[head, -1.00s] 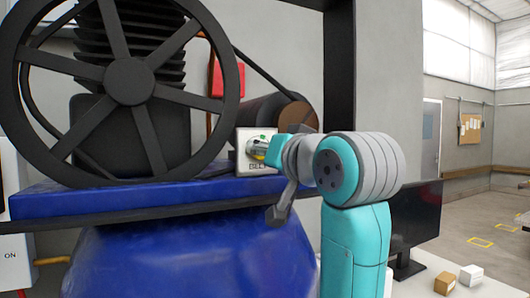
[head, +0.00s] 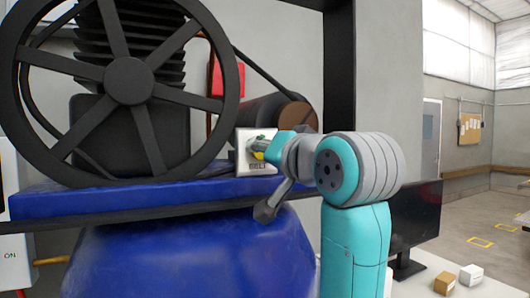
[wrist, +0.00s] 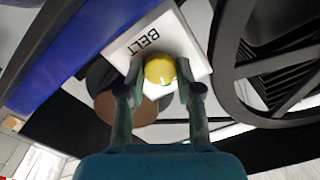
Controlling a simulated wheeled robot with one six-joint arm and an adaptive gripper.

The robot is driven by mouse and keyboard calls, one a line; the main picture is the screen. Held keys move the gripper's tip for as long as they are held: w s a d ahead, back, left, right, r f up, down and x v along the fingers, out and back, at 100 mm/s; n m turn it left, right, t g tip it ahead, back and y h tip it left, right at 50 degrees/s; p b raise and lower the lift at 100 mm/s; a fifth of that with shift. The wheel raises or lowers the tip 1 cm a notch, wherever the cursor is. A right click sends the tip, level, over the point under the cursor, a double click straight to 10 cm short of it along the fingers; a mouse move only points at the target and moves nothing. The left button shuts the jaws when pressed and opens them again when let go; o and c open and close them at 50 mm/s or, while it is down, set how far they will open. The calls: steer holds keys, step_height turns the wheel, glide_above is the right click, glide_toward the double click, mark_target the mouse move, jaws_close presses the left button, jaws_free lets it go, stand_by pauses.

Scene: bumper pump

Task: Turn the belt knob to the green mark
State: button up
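The belt knob (wrist: 159,71) is a round yellow knob with a short white line near its lower edge, on a white plate (wrist: 190,38) lettered BELT. In the head view the plate (head: 243,163) stands upright at the right of the big wheel, with the knob mostly hidden by my fingers. My gripper (wrist: 159,80) has one finger on each side of the knob, both close against it. It looks shut on the knob. In the head view my gripper (head: 262,149) reaches the plate from the right.
A black spoked wheel (head: 129,80) stands directly left of the plate. A blue bed (head: 100,200) and blue tank (head: 180,260) lie below. A brown-faced motor (head: 298,115) is behind my gripper. A dark post (head: 340,70) rises at the right.

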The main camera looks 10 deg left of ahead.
steer(key=o, duration=0.4)
steer(key=v, duration=1.2)
